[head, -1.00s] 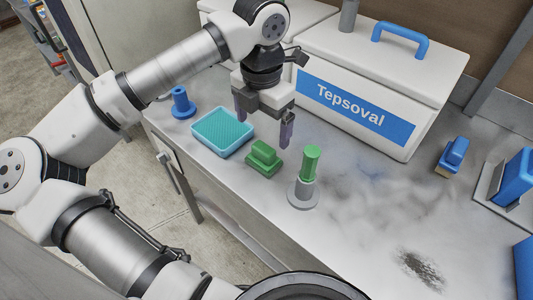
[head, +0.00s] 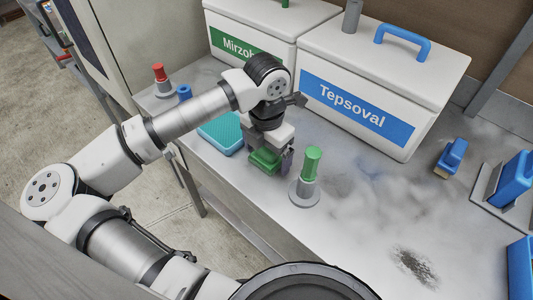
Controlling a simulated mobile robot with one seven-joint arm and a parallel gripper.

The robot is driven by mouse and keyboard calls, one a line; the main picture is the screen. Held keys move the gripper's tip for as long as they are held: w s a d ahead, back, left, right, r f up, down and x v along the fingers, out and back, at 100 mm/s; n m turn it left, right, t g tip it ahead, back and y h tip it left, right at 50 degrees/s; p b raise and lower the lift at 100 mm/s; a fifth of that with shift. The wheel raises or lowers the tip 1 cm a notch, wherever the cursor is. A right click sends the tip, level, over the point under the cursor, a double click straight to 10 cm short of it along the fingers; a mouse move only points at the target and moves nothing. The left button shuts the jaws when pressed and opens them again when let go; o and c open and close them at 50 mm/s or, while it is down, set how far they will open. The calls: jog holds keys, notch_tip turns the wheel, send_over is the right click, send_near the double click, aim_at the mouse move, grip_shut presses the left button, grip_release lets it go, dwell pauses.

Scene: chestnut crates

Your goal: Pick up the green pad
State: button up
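The green pad (head: 264,161) is a small block with a raised grip on top. It rests on the grey worktop near the front edge in the head view. My gripper (head: 267,160) is lowered right over it, with one finger on each side of the pad. The fingers look spread about as wide as before, so it looks open. The gripper hides the pad's upper and back parts. Any contact between fingers and pad cannot be made out.
A teal sponge in a light blue tray (head: 237,149) lies just left. A green-handled stamp (head: 310,166) stands close on the right. The white Tepsoval box (head: 432,90) and the Mirzob-labelled box (head: 285,20) stand behind. A blue-handled brush (head: 452,155) lies further right.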

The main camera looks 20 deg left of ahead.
jog(key=c, duration=1)
jog(key=shift+r, duration=0.15)
notch_tip(320, 180, up, 20)
jog(key=b, duration=0.2)
jog(key=shift+b, duration=0.3)
